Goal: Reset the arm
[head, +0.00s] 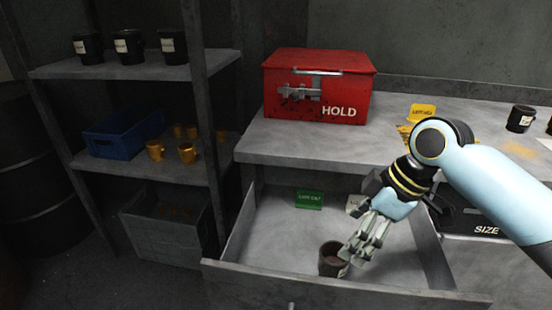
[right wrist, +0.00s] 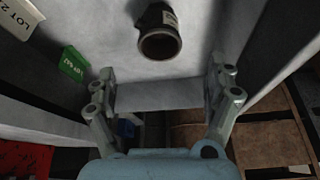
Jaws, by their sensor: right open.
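My right arm comes in from the right, and its gripper (head: 356,249) hangs over the open drawer (head: 262,250), pointing down and to the left. In the right wrist view the two fingers of this gripper (right wrist: 160,88) stand wide apart with nothing between them. A dark cup (head: 330,262) stands in the drawer near its front, just left of the fingertips in the head view. The cup with its pale label also shows in the right wrist view (right wrist: 159,42), beyond the fingertips. I cannot tell whether a finger touches it. My left gripper is not in view.
A green tag (head: 309,199) lies or stands at the drawer's back. A red HOLD box (head: 318,88) sits on the bench (head: 300,146) above. Shelves (head: 60,71) with dark cups, a blue bin (head: 122,134) and orange cups stand at left. The drawer's left floor is clear.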

